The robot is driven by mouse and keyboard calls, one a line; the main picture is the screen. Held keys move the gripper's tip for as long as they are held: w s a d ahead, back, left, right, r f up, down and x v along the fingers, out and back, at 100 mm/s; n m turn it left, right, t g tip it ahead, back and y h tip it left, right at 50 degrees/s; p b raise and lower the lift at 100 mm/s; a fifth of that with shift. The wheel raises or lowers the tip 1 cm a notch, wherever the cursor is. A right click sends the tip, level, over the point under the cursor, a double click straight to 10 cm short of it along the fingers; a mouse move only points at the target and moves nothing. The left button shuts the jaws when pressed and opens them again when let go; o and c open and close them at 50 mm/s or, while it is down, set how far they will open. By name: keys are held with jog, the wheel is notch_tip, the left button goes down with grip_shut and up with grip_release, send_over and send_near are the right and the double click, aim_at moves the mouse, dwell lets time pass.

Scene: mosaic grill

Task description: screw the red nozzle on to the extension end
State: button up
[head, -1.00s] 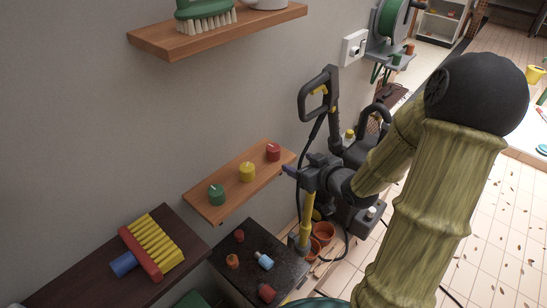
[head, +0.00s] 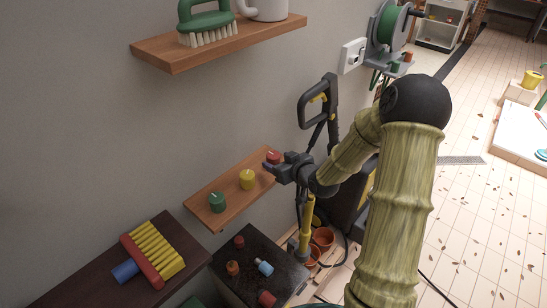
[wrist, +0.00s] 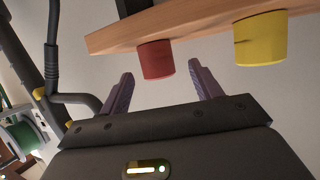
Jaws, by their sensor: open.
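The red nozzle (head: 273,156) stands at the right end of the lower wooden shelf; it is a short red cylinder. In the wrist view the red nozzle (wrist: 156,60) lies ahead of and roughly between my fingertips, with gaps showing on both sides. My gripper (wrist: 161,74) is open and empty; in the head view my gripper (head: 270,168) is at the shelf's right end and partly covers the nozzle. A yellow pole (head: 306,222), perhaps the extension, stands below behind my gripper; I cannot tell which part is its end.
A yellow nozzle (head: 247,180) and a green nozzle (head: 217,202) stand left on the shelf (head: 232,192). A dark block (head: 246,277) below bears several small pieces. A black spray handle (head: 319,101) rises behind my arm. An upper shelf (head: 222,43) holds a green brush (head: 208,22).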

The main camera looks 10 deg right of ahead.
aim_at(270, 154)
jog(key=shift+w+a+f, duration=0.15)
jog(key=shift+w+f, duration=0.1)
jog(key=shift+w, duration=0.2)
jog(key=shift+w+a+p, duration=0.2)
jog(key=shift+w+p, duration=0.15)
jog(key=shift+w, duration=0.2)
jog(key=p+x, duration=0.1)
jog(key=x, duration=0.3)
jog(key=shift+w, duration=0.15)
jog(key=c, duration=1)
jog(key=shift+c, duration=0.2)
